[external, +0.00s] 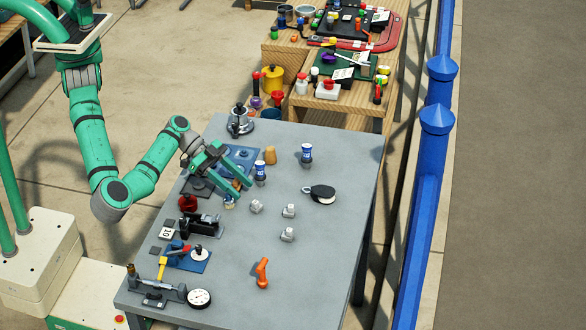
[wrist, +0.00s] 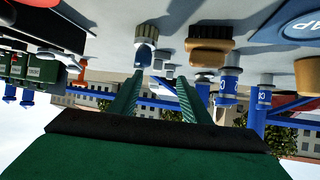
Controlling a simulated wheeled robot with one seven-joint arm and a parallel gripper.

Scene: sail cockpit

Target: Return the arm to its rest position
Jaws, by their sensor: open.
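My green arm reaches from the upper left of the external view over the left side of the grey table (external: 325,235). My gripper (external: 238,178) hangs above the table near a blue mat and a blue-and-white cylinder (external: 260,172). In the wrist view, my gripper (wrist: 155,80) shows two green fingers apart with nothing held between them. The wrist picture appears upside down, with the table surface along its top. A grey and white brush-like item (wrist: 145,38) and a brown brush-like item (wrist: 209,45) appear beyond the fingers.
Near the gripper are a red knob-like item (external: 188,203) and a black fixture (external: 203,226). Several small grey blocks, a black-and-white oval item (external: 320,194) and an orange item (external: 262,272) lie to the right. Blue posts (external: 430,150) stand beyond the table. Its right side is mostly clear.

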